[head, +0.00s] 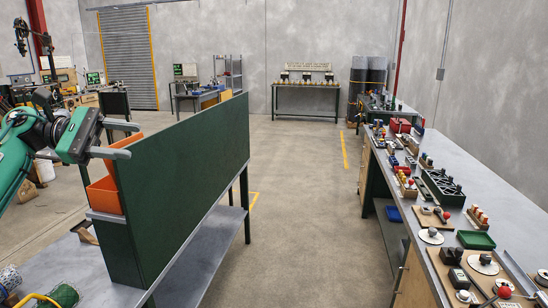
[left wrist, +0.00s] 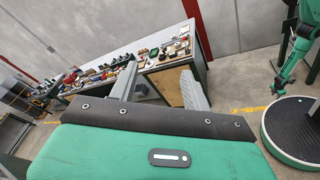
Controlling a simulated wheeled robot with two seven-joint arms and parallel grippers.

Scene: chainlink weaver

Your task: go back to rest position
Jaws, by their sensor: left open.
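My left gripper (head: 121,139) is raised at the left of the head view, beside the near end of a tall green panel (head: 185,165). Its two grey fingers are spread and nothing is between them. In the left wrist view the fingers of my left gripper (left wrist: 160,85) stand apart, with a distant workbench behind them.
Orange bins (head: 105,195) stand against the green panel's left side. A long grey workbench (head: 500,195) with many small parts runs along the right. The concrete floor (head: 310,210) between is clear.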

